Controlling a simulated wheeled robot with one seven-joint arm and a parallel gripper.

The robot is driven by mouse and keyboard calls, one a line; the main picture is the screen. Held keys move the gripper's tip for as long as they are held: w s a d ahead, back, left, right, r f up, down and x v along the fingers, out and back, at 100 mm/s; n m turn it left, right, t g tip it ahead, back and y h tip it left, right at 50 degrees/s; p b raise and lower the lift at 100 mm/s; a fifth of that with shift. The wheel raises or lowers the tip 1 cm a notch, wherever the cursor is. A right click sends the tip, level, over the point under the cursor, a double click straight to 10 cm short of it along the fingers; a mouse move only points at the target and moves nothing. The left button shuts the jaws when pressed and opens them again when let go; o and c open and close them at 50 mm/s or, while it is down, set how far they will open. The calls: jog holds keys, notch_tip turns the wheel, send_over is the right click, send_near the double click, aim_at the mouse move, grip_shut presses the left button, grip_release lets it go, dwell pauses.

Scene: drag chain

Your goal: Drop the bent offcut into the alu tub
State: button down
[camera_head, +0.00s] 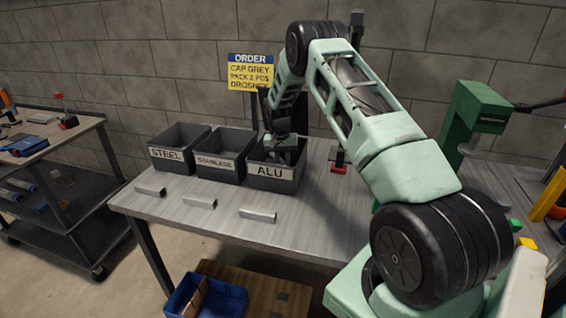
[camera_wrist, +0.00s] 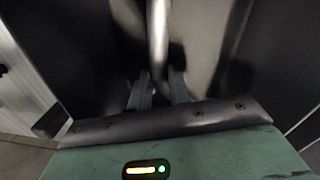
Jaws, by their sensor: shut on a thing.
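The alu tub (camera_head: 272,182) is a dark grey open bin labelled ALU, the rightmost of three on the table. My gripper (camera_head: 284,150) points down into it, with its fingers below the rim and partly hidden. In the wrist view my gripper (camera_wrist: 158,92) is shut on a shiny metal offcut (camera_wrist: 157,38), which stands out beyond the fingertips between dark tub walls. I cannot tell from its blurred outline whether it is bent. The held offcut is hidden in the head view.
The stainless tub (camera_head: 219,165) and the steel tub (camera_head: 170,159) stand to the left. Three short metal pieces lie in front of the tubs, one a pale bar (camera_head: 258,214). A blue crate (camera_head: 205,299) sits below. A green machine (camera_head: 474,115) stands right.

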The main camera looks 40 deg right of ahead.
jog(key=shift+f, duration=0.3)
jog(key=shift+f, duration=0.1)
jog(key=shift+f+b, duration=0.4)
jog(key=shift+f, duration=0.05)
jog(key=shift+f, duration=0.1)
jog(key=c, duration=1.3)
grip_release()
